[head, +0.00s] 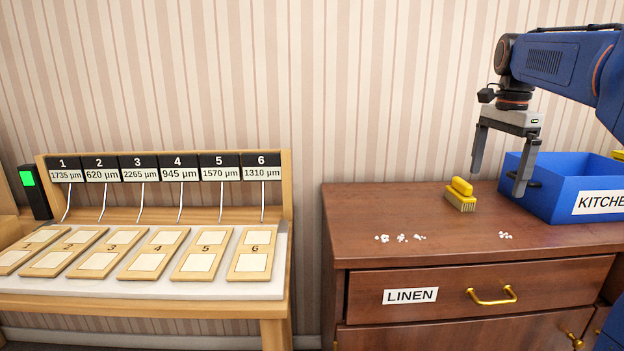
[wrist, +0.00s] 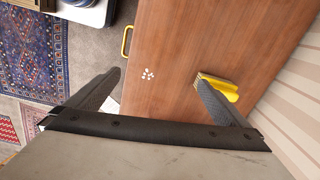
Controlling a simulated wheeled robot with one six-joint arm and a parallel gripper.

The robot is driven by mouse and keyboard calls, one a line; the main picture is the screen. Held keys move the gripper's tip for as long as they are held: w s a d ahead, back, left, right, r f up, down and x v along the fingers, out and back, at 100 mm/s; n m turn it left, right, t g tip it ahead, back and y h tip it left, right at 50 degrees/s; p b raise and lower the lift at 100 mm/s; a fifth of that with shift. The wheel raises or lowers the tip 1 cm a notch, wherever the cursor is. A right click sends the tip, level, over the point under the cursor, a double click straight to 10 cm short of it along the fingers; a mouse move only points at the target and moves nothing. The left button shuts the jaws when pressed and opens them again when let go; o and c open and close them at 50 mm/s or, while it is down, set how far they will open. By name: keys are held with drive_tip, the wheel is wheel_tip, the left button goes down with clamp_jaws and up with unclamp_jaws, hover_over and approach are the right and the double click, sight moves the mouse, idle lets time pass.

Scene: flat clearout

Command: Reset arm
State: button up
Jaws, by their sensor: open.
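My gripper (head: 499,165) is open and empty, hanging above the right part of the wooden dresser top, in front of the blue bin. In the wrist view, my gripper's two fingers (wrist: 160,97) are spread wide with nothing between them but the dresser top beneath. A yellow brush (head: 461,195) lies on the dresser top to the left of the gripper, bristles down. In the wrist view the brush (wrist: 220,88) is partly hidden behind the right finger.
A blue bin labelled KITCHE, cut off (head: 546,195), stands right on the dresser (head: 360,210). White crumbs (head: 402,238) lie near its front edge, with more crumbs (head: 506,235) to the right. A LINEN drawer (head: 455,294) is shut. A rack with numbered tiles (head: 150,253) stands left, across a gap.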

drive_tip(key=s+a+f+n+t, duration=0.1)
drive_tip(key=s+a+f+n, duration=0.3)
drive_tip(key=s+f, duration=0.4)
drive_tip(key=s+a+f+n+t, duration=0.2)
drive_tip(key=s+a+f+n, duration=0.3)
drive_tip(key=s+f, duration=0.4)
drive_tip(key=s+a+f+n+t, duration=0.1)
drive_tip(key=s+a+f+n, duration=0.3)
drive_tip(key=s+f+n, duration=0.3)
drive_tip(key=s+f, duration=0.1)
drive_tip(key=s, duration=0.3)
drive_tip(key=shift+a+f, duration=0.25)
drive_tip(key=shift+a, duration=0.05)
